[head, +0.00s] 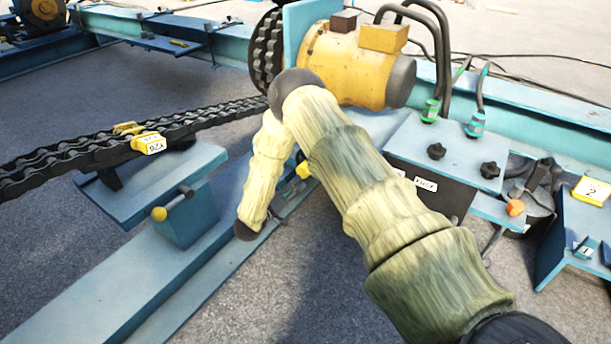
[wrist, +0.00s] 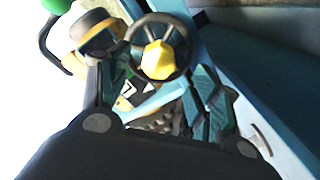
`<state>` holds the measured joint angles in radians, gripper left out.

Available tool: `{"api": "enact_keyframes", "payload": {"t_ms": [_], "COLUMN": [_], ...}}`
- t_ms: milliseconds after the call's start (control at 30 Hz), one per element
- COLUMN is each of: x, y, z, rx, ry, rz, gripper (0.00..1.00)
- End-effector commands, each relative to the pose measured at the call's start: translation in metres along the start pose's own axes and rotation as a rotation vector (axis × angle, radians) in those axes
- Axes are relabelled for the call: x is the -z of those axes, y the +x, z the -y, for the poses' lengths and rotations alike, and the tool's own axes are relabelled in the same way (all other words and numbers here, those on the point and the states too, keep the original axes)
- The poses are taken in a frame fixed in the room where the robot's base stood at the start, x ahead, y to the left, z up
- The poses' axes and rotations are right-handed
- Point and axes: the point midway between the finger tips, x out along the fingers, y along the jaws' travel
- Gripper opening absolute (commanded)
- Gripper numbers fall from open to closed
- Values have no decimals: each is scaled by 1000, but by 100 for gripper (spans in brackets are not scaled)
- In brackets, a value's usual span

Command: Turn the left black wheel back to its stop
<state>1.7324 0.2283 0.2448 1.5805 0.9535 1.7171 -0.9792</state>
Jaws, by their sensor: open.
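In the wrist view a black spoked wheel (wrist: 184,43) with a yellow hub (wrist: 157,60) is at the upper middle. My gripper (wrist: 160,103) is open in that view, its dark fingers spread at left and right below the wheel. The wheel lies beyond the fingers, and nothing is seen held; I cannot tell whether they touch it. In the head view my sleeved arm covers this area and the gripper is hidden. A small yellow part (head: 303,170) shows beside the arm; I cannot tell if it is the hub. The wheel's stop is not distinguishable.
A yellow motor (head: 345,65) stands behind my arm. A heavy chain (head: 85,158) runs at left above a blue stand with a yellow-ended lever (head: 160,213). Hoses rise at right.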

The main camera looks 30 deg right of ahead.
Motion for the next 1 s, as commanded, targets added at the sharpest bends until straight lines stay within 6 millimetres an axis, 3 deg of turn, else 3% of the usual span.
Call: {"api": "enact_keyframes", "payload": {"t_ms": [500,700,1000], "x": [-3,-1,0], "y": [78,91,93], "z": [2,1,1], "rx": [1,4,4], "ry": [2,2,1], "rz": [0,-1,-1], "gripper": [63,63,63]}}
